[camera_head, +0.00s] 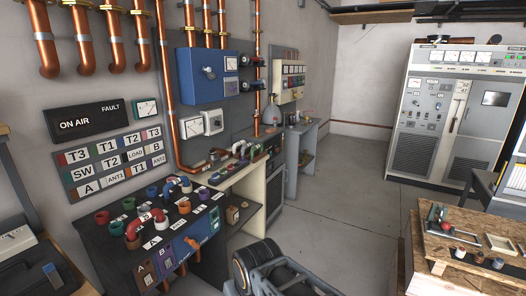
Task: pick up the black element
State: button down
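Several short round elements stand in a row on a wooden crate (470,222) at the lower right. One has a pale top (460,252), one is dark (479,257) and one is blue (497,263). The dark one may be the black element, but it is too small to be sure. A dark rounded part of my arm and a grey frame show at the bottom centre. The frame seems to be my gripper (292,284), cut by the picture edge. Its fingertips are not clear. It is well left of the crate, apart from the elements.
A patch panel (165,222) with coloured ports and a red U-link stands on the left. A device with a red part (437,215) and a small wooden frame (501,243) lie on the crate. Transmitter cabinets (455,110) stand behind. Grey floor (345,225) is clear between.

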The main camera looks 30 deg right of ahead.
aim_at(213, 152)
jog(key=z, duration=0.75)
jog(key=k, duration=0.5)
jog(key=z, duration=0.85)
jog(key=k, duration=0.75)
jog(key=z, duration=0.35)
jog(key=i, duration=1.8)
jog(key=u, duration=0.8)
jog(key=i, duration=1.85)
jog(key=u, duration=1.55)
jog(key=i, duration=1)
jog(key=u, duration=1.3)
jog(key=i, duration=0.3)
jog(key=u, duration=0.25)
